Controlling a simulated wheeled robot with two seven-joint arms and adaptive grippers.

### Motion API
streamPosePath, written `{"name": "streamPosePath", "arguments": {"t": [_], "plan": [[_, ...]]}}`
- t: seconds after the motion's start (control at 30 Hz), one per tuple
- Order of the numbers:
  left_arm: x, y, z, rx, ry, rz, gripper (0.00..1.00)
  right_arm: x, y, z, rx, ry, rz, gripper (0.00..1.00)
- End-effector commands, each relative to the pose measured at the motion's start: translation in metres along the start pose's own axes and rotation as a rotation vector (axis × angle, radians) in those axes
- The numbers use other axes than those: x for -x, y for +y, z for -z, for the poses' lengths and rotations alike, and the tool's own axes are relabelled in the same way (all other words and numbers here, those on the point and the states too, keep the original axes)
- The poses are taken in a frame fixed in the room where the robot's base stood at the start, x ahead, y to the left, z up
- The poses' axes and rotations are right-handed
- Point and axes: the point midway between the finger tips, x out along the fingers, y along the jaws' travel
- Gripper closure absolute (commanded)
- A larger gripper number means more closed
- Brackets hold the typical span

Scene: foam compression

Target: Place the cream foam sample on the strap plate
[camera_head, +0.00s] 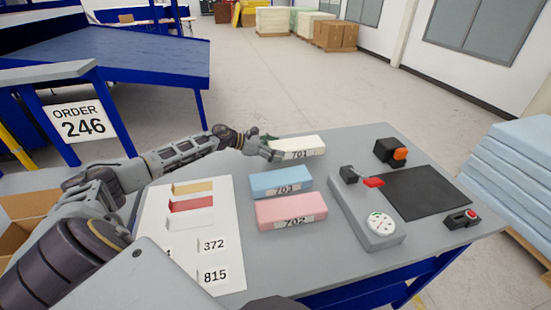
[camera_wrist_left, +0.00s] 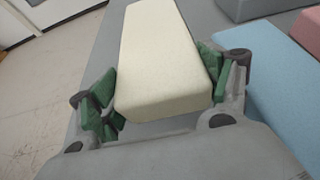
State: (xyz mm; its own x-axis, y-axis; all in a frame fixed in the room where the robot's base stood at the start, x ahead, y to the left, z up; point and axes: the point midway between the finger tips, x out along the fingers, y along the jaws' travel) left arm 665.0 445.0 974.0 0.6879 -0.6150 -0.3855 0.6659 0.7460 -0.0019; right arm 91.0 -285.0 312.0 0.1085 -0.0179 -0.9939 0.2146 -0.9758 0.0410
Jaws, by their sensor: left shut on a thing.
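The cream foam sample (camera_head: 300,146), a long block labelled 701, is at the back of the grey table in the head view. My left gripper (camera_head: 268,145) is shut on its left end. In the left wrist view the cream foam (camera_wrist_left: 160,60) lies between the green finger pads of the left gripper (camera_wrist_left: 160,92). I cannot tell whether the foam is lifted off the table. No part clearly labelled as the strap plate shows; a grey device (camera_head: 365,215) with a dial and a red lever stands at the right. My right gripper is not in view.
A blue foam block (camera_head: 280,182) and a pink foam block (camera_head: 291,210) lie in front of the cream one. A black mat (camera_head: 425,192), an orange-black device (camera_head: 390,152) and a red-button switch (camera_head: 461,218) are at the right. A white sample board (camera_head: 160,255) lies at the left.

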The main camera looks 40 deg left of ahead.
Motion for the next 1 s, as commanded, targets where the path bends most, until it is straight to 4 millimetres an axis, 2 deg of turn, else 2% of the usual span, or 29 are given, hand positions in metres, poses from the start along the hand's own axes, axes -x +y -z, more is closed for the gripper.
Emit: {"name": "streamPosePath", "arguments": {"t": [0.2, 0.5, 0.93, 0.97, 1.0], "plan": [[-0.010, 0.000, 0.025, 0.001, 0.001, 0.000, 0.35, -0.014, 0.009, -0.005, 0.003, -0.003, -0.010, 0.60], [-0.015, 0.000, 0.037, 0.000, 0.000, 0.000, 0.35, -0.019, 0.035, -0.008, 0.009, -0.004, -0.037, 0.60], [-0.016, 0.000, 0.038, 0.000, 0.000, 0.000, 0.35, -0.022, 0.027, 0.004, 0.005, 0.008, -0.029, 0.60], [-0.016, 0.000, 0.038, 0.000, 0.001, 0.000, 0.21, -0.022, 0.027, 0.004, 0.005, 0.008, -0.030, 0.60], [-0.016, 0.000, 0.038, 0.000, 0.001, 0.000, 0.16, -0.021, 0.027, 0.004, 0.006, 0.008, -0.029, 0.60]]}}
